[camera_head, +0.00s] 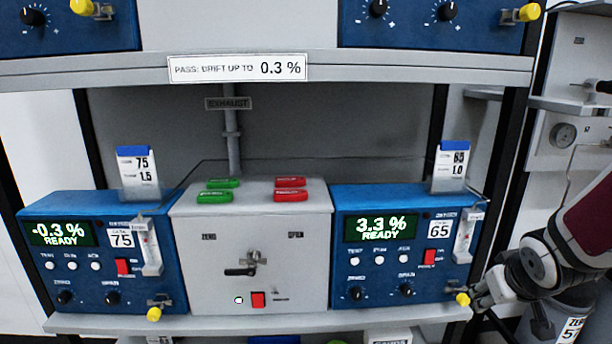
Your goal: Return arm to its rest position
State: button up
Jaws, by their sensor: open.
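My arm (570,250) reaches in from the right edge. My gripper (476,296) is at the lower right corner of the right blue analyser (385,280), its fingertips close to that analyser's yellow-handled valve (463,299). The gripper is open. I cannot tell whether a finger touches the yellow handle.
The left blue analyser (95,283) reads -0.3 % READY. Between the analysers stands a grey box (205,290) with green and red tags on top. The shelf (330,62) above carries a "PASS: DRIFT UP TO 0.3 %" label (238,68). A grey cylinder (545,325) stands below my arm.

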jog(key=s+a+r+g+y+p, duration=0.1)
jog(key=s+a+r, duration=0.6)
jog(key=s, duration=0.4)
jog(key=s+a+r+g+y+p, duration=0.1)
jog(key=s+a+r+y, duration=0.1)
jog(key=s+a+r, duration=0.4)
jog(key=s+a, duration=0.4)
jog(key=s, duration=0.1)
jog(key=shift+a+r+g+p, duration=0.3)
jog(key=shift+r+p, duration=0.1)
dwell(0.8)
